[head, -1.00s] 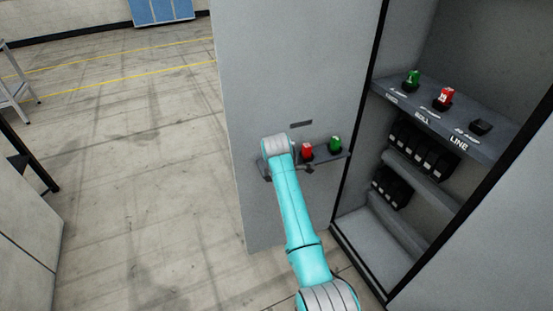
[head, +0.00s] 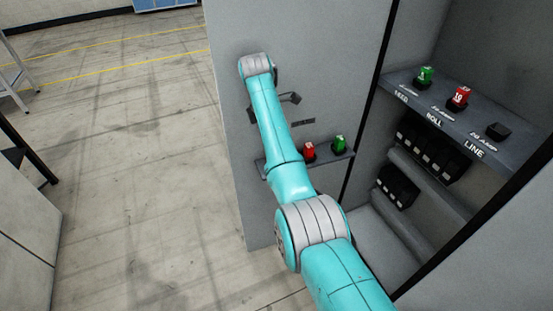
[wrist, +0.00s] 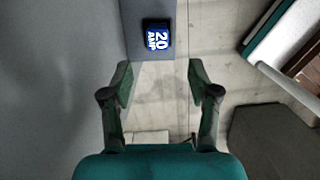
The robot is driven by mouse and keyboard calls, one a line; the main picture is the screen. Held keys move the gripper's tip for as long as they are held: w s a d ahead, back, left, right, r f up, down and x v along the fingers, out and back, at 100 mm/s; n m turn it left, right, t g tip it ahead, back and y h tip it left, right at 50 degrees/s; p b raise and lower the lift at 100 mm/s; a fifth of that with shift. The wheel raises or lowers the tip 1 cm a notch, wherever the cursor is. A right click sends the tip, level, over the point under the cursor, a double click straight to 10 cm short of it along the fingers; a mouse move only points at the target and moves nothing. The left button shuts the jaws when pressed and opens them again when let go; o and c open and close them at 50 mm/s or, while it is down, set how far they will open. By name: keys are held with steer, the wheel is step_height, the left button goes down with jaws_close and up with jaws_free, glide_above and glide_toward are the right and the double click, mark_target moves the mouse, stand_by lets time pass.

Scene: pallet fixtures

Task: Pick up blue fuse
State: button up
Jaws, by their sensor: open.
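The blue fuse (wrist: 158,37), marked "20 AMP", sits in a black holder on a grey ledge (wrist: 134,10) in the wrist view. My gripper (wrist: 160,84) is open and empty, its two fingers spread. In that picture the fuse lies just beyond the fingertips, roughly centred between them, and nothing touches it. In the head view my arm hides the blue fuse and most of the gripper; one dark finger (head: 290,98) shows in front of the cabinet door, above the small ledge (head: 325,161).
A red fuse (head: 309,150) and a green fuse (head: 340,143) stand on the door ledge. Inside the open cabinet, a shelf (head: 418,102) holds another green fuse (head: 425,75), a red fuse (head: 460,96) and an empty black holder (head: 498,131).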

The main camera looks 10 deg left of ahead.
steer(key=f, duration=0.3)
steer(key=d+f, duration=0.1)
steer(key=f, duration=0.2)
steer(key=w+f, duration=0.1)
steer(key=f, duration=0.1)
steer(key=shift+w+d+f, duration=0.1)
steer(key=shift+d+f, duration=0.15)
steer(key=shift+f, duration=0.15)
steer(key=shift+c, duration=0.2)
jaws_close()
